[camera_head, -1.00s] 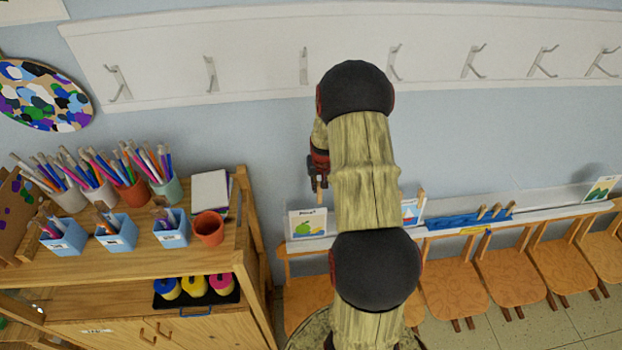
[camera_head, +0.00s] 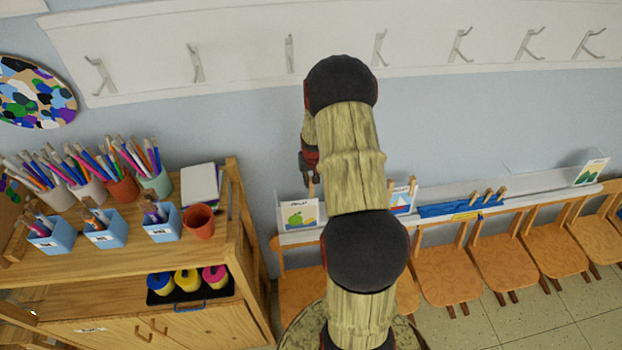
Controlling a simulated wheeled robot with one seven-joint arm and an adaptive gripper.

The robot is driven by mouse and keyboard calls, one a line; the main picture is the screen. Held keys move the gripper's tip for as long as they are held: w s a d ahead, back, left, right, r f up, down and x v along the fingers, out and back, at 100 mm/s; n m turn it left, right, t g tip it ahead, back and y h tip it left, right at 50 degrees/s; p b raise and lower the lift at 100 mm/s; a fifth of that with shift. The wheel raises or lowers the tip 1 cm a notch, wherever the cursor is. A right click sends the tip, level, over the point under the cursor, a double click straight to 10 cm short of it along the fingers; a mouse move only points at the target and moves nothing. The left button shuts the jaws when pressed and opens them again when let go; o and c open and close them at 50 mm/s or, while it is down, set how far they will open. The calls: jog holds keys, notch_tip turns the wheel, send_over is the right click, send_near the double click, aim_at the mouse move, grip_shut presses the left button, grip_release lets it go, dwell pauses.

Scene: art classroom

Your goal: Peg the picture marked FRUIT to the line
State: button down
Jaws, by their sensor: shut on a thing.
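The FRUIT picture (camera_head: 296,216), a white card with a green and yellow fruit drawing, stands upright on the pale ledge at the wall. Its lettering is small and blurred. My gripper (camera_head: 310,176) is just above the card's upper right corner, partly behind my arm. It is shut on a small wooden peg (camera_head: 311,189) that points down towards the card's top edge. I cannot tell whether the peg touches the card. More wooden pegs (camera_head: 488,196) stand on a blue strip (camera_head: 460,208) further right. I cannot clearly make out the line.
A card with a boat (camera_head: 403,201) stands right of my arm, with a peg at its top. A mountain card (camera_head: 592,172) is far right. Wooden chairs (camera_head: 447,270) line the ledge. A shelf unit (camera_head: 250,262) with pencil pots stands left. Wall hooks (camera_head: 380,48) hang above.

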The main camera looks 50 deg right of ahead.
aim_at(312, 188)
jog(key=shift+f+b, duration=0.45)
jog(key=shift+f, duration=0.95)
jog(key=shift+s+a+f+b, duration=0.1)
jog(key=shift+f+b, duration=0.65)
jog(key=shift+f, duration=0.05)
jog(key=shift+s+a+f+b, duration=0.1)
jog(key=shift+f+b, duration=0.6)
jog(key=shift+f, duration=0.1)
jog(key=c, duration=1.7)
grip_release()
jog(key=shift+c, duration=0.2)
jog(key=shift+o, duration=1.2)
jog(key=shift+p+v, duration=1.55)
jog(key=shift+v, duration=1.95)
jog(key=shift+r, duration=0.1)
